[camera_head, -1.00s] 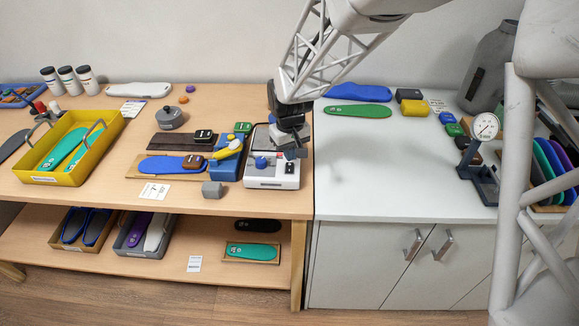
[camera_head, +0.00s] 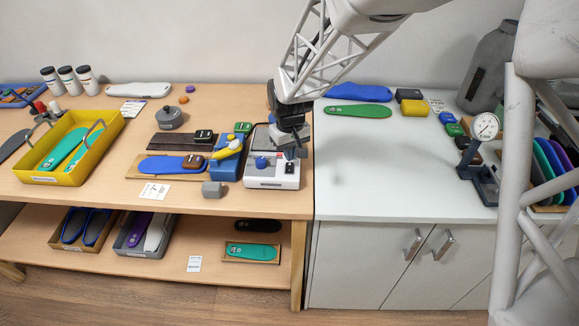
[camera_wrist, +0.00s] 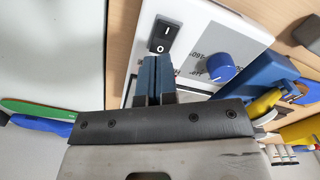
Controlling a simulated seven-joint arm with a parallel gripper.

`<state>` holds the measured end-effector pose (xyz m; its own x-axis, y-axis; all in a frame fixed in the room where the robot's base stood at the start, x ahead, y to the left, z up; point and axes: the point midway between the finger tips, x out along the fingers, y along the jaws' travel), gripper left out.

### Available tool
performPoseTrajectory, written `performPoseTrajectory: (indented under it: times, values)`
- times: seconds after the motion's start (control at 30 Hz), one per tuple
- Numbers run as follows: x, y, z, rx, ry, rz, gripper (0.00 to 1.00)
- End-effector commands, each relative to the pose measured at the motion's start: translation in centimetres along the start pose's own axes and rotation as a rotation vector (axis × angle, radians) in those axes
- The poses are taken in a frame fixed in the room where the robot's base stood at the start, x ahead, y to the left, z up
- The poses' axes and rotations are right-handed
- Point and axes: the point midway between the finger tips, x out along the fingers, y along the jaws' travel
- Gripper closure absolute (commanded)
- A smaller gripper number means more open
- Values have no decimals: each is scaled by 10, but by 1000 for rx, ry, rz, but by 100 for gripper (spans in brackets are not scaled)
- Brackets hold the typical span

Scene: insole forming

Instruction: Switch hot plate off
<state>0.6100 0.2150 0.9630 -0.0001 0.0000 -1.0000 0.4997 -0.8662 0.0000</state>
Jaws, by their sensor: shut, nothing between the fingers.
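The hot plate (camera_head: 272,181) is a white box near the right end of the wooden table. Its front panel carries a blue knob (camera_wrist: 221,67) and a black rocker switch (camera_wrist: 163,35) marked "I" and "O". My gripper (camera_wrist: 155,62) is shut and empty, with its blue-grey fingertips just below the switch in the wrist view. I cannot tell whether the tips touch the panel. In the head view, my gripper (camera_head: 292,150) is over the right side of the hot plate and hides part of it. Which side of the switch is pressed is not clear.
A blue block with a yellow-handled tool (camera_head: 228,165) stands just left of the hot plate. A grey block (camera_head: 212,189) lies near the table's front edge. The white counter (camera_head: 385,165) to the right is clear in its middle. A dial gauge (camera_head: 485,127) stands farther right.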

Motion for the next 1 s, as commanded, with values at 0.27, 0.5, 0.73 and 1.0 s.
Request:
performPoseTrajectory:
  times: [0.27, 0.5, 0.73, 1.0]
  values:
    - [0, 0, 0, 0, 0, 0, 100]
    - [0, 0, 0, 0, 0, 0, 100]
    - [2, 0, 0, 0, 0, 0, 100]
    - [5, 0, 0, 0, 0, 0, 100]
